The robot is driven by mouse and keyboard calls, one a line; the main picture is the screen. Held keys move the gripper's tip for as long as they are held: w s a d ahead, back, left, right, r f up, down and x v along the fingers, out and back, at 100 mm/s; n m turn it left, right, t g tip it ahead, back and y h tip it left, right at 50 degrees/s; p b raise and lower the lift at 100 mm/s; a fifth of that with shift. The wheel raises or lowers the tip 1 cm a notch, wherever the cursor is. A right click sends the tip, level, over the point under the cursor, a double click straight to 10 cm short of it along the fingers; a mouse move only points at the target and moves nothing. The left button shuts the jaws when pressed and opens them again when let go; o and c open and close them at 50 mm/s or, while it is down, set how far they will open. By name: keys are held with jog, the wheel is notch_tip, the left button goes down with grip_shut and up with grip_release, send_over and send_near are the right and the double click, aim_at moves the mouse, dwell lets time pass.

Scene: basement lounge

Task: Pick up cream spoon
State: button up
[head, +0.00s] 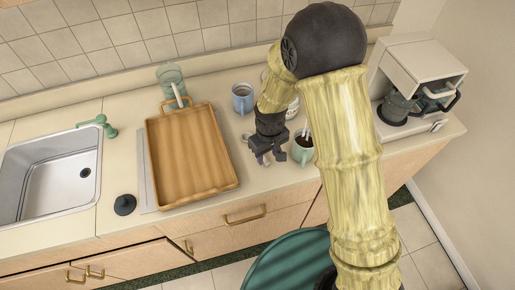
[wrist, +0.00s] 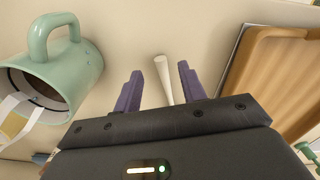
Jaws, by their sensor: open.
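The cream spoon (wrist: 163,78) shows in the wrist view as a pale, slim handle on the beige counter. It lies in the gap between the two purple fingers of my gripper (wrist: 160,88), and its lower part is hidden behind the gripper body. My gripper is open and points down; I cannot tell whether the fingers touch the spoon. In the head view my gripper (head: 265,157) is low over the counter, between the wooden tray and the green mug. The spoon cannot be made out clearly there.
A green mug (head: 303,148) with dark drink stands close to my gripper; it is also in the wrist view (wrist: 68,68). A wooden tray (head: 160,190) lies on the other side. A blue mug (head: 242,103) and coffee machine (head: 420,85) stand farther off. The sink (head: 48,180) is left.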

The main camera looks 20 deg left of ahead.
aim_at(267, 161)
jog(key=shift+s+f+p, duration=0.1)
jog(key=shift+f+p, duration=0.2)
jog(key=shift+f, duration=1.4)
grip_shut()
